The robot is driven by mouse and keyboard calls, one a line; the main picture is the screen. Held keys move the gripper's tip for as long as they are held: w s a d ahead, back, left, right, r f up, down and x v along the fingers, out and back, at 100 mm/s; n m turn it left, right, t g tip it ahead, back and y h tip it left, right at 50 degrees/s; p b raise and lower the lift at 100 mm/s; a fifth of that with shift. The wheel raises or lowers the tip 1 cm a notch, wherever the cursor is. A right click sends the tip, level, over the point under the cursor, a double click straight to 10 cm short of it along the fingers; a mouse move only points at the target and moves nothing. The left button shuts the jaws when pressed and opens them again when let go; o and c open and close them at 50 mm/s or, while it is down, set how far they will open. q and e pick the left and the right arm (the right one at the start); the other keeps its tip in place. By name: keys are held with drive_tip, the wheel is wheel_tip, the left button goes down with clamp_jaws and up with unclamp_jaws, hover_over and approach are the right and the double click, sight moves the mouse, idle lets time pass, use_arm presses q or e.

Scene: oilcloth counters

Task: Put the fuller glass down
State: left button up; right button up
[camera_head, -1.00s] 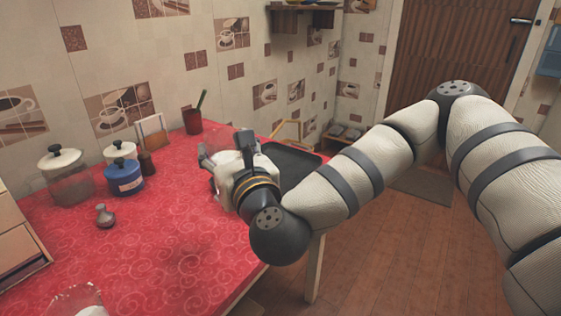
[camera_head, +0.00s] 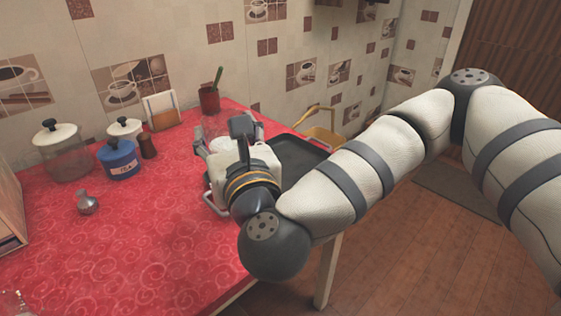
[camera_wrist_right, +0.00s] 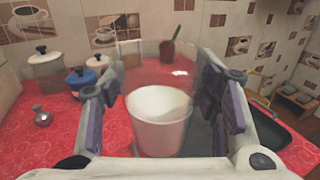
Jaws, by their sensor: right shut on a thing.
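My right gripper (camera_head: 230,135) is shut on a clear glass (camera_head: 213,128) at the left part of the black tray (camera_head: 300,160). White contents fill its lower part, as the right wrist view shows between the fingers (camera_wrist_right: 160,100). The glass looks about upright; whether its base touches anything is hidden. Another clear glass (camera_head: 14,302) is cut off at the lower left corner; its contents cannot be made out now. My left gripper is not in view.
On the red counter (camera_head: 130,250) stand a glass jar (camera_head: 65,160), a white-lidded jar (camera_head: 124,130), a blue tin (camera_head: 120,162), a brown shaker (camera_head: 148,146), a napkin holder (camera_head: 162,110), a red cup (camera_head: 209,99) and a small metal vase (camera_head: 87,203).

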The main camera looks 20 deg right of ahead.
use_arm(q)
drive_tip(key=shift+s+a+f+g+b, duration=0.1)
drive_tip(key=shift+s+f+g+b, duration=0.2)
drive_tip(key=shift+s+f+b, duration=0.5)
use_arm(e)
drive_tip(key=shift+w+d+f, duration=1.5)
drive_tip(key=shift+w+f, duration=0.2)
drive_tip(key=shift+f, duration=0.4)
drive_tip(key=shift+w+d+f, duration=1.55)
drive_tip(key=shift+w+f, duration=0.1)
drive_tip(key=shift+f, duration=0.5)
drive_tip(key=shift+w+d+f, duration=1.5)
drive_tip(key=shift+w+f, duration=0.2)
drive_tip(key=shift+f, duration=0.4)
drive_tip(key=shift+f, duration=0.2)
drive_tip(key=o, duration=1.6)
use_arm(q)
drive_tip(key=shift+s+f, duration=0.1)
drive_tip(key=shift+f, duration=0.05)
